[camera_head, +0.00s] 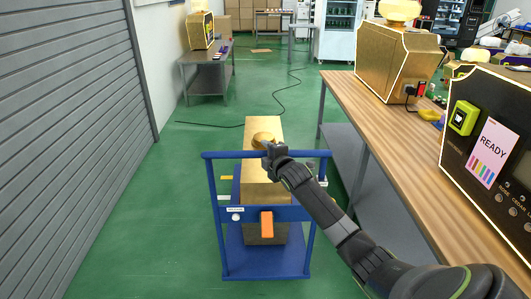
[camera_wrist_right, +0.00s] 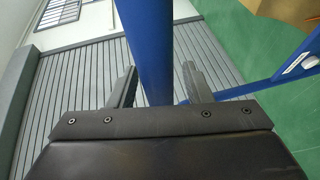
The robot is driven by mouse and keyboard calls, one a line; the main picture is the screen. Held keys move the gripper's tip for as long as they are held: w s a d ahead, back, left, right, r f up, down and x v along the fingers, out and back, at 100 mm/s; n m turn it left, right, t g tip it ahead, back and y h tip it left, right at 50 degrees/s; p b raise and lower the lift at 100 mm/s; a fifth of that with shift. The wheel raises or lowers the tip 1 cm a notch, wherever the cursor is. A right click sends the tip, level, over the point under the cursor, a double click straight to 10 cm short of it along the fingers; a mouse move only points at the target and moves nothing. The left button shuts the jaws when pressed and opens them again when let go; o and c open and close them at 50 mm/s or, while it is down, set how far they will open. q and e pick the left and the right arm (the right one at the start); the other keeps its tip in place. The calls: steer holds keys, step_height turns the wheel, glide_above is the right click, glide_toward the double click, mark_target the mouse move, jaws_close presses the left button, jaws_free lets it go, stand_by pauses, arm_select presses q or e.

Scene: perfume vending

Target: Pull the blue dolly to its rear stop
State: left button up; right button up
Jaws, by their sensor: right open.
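The blue dolly (camera_head: 262,264) stands on the green floor in the middle of the head view, with a blue frame and a top handle bar (camera_head: 225,155). A tall gold machine (camera_head: 258,187) stands on it. An orange part (camera_head: 266,224) and a white label show on its near cross-bar. My right gripper (camera_head: 269,151) is at the handle bar. In the right wrist view, the blue bar (camera_wrist_right: 150,55) runs between the two spread fingers of my right gripper (camera_wrist_right: 158,85), and gaps show on both sides. My left gripper is out of view.
A long wooden table (camera_head: 385,110) with gold machines stands to the right. A grey shutter wall (camera_head: 75,110) runs along the left. A small bench (camera_head: 205,70) and a black cable (camera_head: 272,102) lie beyond the dolly. Green floor is clear left of the dolly.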

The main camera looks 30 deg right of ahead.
steer(key=shift+w, duration=0.45)
steer(key=shift+f, duration=0.1)
jaws_close()
